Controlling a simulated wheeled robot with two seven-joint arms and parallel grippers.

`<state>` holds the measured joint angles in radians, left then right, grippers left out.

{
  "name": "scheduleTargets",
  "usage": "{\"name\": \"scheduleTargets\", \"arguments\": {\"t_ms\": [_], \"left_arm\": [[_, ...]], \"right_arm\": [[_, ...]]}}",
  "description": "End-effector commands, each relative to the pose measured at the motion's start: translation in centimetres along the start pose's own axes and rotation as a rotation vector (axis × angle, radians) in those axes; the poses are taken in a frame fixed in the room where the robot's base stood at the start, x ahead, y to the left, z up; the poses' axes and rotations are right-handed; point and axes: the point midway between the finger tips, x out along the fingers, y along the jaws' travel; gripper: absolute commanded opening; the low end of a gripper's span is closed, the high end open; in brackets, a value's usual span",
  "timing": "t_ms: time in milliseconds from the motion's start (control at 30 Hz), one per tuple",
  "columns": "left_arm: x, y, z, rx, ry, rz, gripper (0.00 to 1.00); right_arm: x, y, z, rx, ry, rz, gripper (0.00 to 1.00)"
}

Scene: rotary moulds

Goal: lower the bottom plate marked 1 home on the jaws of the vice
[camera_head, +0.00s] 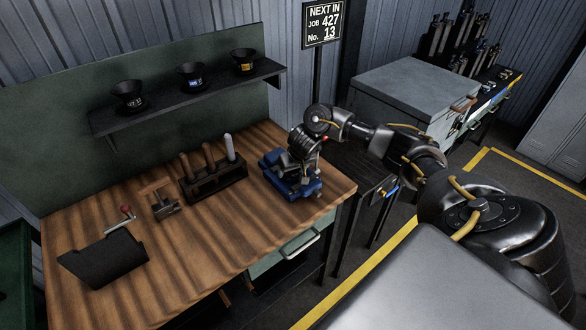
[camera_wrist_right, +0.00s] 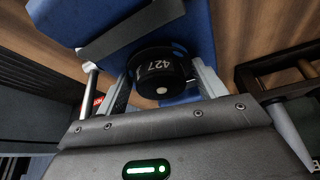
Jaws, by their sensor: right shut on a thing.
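The bottom plate (camera_wrist_right: 155,68) is a dark round disc marked "427" with a figure, partly cut off, that looks like 1. My right gripper (camera_head: 294,166) is shut on it, with one finger on either side in the right wrist view. The blue vice (camera_head: 305,188) stands on the bench near its right end. My gripper is directly over it, and the vice's blue body (camera_wrist_right: 195,35) shows behind the plate in the wrist view. I cannot tell whether the plate touches the jaws. In the head view the plate is hidden by the gripper. My left gripper is out of view.
A rack of handled tools (camera_head: 215,180) stands left of the vice on the wooden bench (camera_head: 220,240). A small clamp-like tool (camera_head: 162,205) and a dark flat piece (camera_head: 103,260) lie further left. A shelf (camera_head: 190,98) carries three black cups. A sign (camera_head: 322,24) reads job 427, No. 13.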

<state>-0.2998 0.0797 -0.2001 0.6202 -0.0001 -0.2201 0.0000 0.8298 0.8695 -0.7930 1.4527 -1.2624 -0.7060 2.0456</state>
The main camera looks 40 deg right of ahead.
Motion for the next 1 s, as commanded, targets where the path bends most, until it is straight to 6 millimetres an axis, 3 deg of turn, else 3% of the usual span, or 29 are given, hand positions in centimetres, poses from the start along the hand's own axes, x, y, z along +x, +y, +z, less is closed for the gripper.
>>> {"name": "scheduleTargets", "arguments": {"t_ms": [333, 367, 533, 833, 1000], "left_arm": [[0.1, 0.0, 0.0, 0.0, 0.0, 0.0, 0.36], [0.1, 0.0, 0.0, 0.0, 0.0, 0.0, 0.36], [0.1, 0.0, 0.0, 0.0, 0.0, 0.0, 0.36], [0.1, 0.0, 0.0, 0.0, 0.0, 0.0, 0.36], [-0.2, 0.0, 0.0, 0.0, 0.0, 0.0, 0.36]], "right_arm": [[0.1, 0.0, -0.1, 0.001, 0.004, -0.001, 0.38], [0.1, 0.0, -0.1, 0.001, 0.004, -0.001, 0.72], [0.1, 0.0, 0.0, 0.001, 0.003, 0.0, 0.95], [0.1, 0.0, 0.2, -0.001, -0.002, 0.0, 0.95], [-1.8, 0.0, 0.0, -0.004, 0.001, -0.001, 0.95]]}}
